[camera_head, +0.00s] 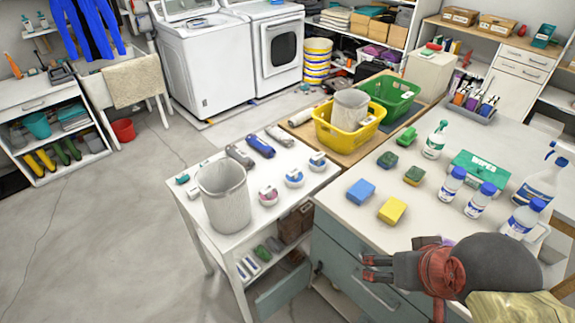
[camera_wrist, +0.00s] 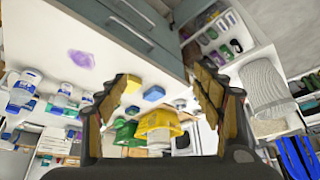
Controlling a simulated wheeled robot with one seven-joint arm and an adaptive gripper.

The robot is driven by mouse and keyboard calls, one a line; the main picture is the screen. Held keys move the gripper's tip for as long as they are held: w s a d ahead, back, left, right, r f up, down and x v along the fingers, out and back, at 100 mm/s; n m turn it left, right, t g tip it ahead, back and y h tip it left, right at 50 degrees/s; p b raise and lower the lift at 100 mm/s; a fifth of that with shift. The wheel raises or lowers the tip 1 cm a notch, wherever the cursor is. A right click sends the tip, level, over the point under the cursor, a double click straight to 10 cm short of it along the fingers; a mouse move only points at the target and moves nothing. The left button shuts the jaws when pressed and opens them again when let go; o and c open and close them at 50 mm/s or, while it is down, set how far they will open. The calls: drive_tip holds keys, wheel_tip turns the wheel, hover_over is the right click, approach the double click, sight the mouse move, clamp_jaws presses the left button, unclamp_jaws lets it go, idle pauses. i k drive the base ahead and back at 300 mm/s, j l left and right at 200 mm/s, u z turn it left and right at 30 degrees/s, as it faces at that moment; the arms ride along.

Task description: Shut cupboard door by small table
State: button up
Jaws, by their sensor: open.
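The cupboard (camera_head: 335,250) with grey-teal fronts stands right beside the small white table (camera_head: 200,205). A teal panel (camera_head: 285,292), seemingly its door, juts out low in front of the table's lower shelf, standing open. Its lower part is cut off by the frame edge. In the wrist view the teal fronts with bar handles (camera_wrist: 128,32) are at the top. My gripper (camera_head: 366,268) is open and empty, over the front edge of the cupboard's white top; in the wrist view its two fingers (camera_wrist: 165,85) are spread apart.
The cupboard top holds a blue sponge (camera_head: 360,191), a yellow sponge (camera_head: 392,210), several bottles and a green wipes box (camera_head: 479,174). A pale bin (camera_head: 223,195) stands on the small table. The floor (camera_head: 110,235) at left is clear.

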sight(267, 304)
drive_tip(key=j+z, duration=0.15)
drive_tip(key=z, duration=0.3)
drive_tip(key=j+z, duration=0.1)
drive_tip(key=z, duration=0.35)
drive_tip(key=k+j+z, duration=0.2)
drive_tip(key=j, duration=0.3)
drive_tip(key=j+z, duration=0.25)
drive_tip(key=j, duration=0.2)
drive_tip(key=k+j+z, duration=0.2)
drive_tip(key=j, duration=0.25)
drive_tip(key=k+j+z, duration=0.2)
drive_tip(key=j, duration=0.2)
drive_tip(key=k+j+z, duration=0.2)
drive_tip(key=k+j, duration=0.35)
drive_tip(key=j, duration=0.15)
drive_tip(key=k+j, duration=0.35)
drive_tip(key=j, duration=0.15)
drive_tip(key=k+j, duration=0.35)
drive_tip(key=j, duration=0.15)
drive_tip(key=i+j+u, duration=0.15)
drive_tip(key=i+u, duration=0.25)
drive_tip(key=i, duration=0.2)
